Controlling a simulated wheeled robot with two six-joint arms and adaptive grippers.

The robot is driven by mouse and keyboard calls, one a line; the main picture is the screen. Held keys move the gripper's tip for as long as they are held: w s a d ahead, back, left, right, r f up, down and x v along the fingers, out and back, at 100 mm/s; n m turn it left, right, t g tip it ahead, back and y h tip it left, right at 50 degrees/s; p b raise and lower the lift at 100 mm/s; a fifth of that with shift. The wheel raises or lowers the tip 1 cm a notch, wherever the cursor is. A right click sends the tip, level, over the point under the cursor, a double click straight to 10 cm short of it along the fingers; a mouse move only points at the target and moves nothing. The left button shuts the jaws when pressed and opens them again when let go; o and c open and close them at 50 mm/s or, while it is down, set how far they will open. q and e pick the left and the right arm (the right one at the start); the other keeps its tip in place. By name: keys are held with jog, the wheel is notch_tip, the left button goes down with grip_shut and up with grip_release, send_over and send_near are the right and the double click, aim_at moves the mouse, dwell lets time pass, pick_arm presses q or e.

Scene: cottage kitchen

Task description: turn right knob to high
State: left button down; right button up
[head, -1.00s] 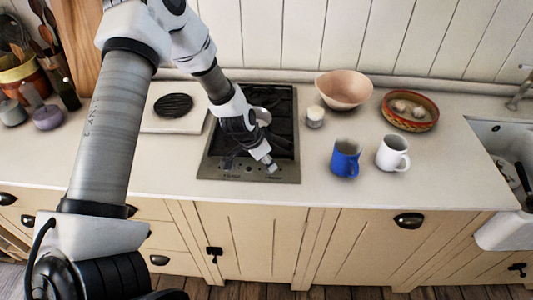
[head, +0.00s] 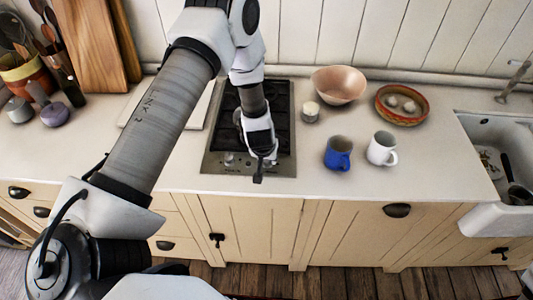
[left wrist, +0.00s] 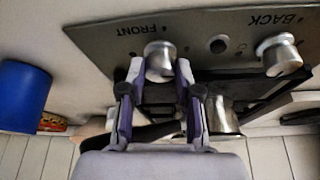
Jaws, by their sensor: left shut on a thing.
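The cooktop (head: 219,165) has a metal front panel with knobs. My left gripper (head: 260,172) is at the right part of that panel, and its arm hides much of the burner area. In the left wrist view the picture is turned round. There my left gripper (left wrist: 160,72) has its fingers on both sides of the silver knob marked FRONT (left wrist: 159,56), shut on it. This is the right knob as the head view sees it. The other knob, marked BACK (left wrist: 279,54), stands free; it shows in the head view (head: 229,158). The knob's setting cannot be read. My right gripper is out of view.
A blue mug (head: 337,154) and a white mug (head: 381,149) stand right of the cooktop. A candle (head: 310,112), a pink bowl (head: 338,85) and a patterned dish (head: 402,103) stand behind them. The sink (head: 470,122) is far right. The counter's front strip is clear.

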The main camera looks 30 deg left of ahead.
pick_arm(q)
jog(key=shift+n, duration=0.3)
jog(key=c, duration=1.1)
grip_release()
jog(key=v, duration=1.2)
jog(key=shift+w+d, duration=0.15)
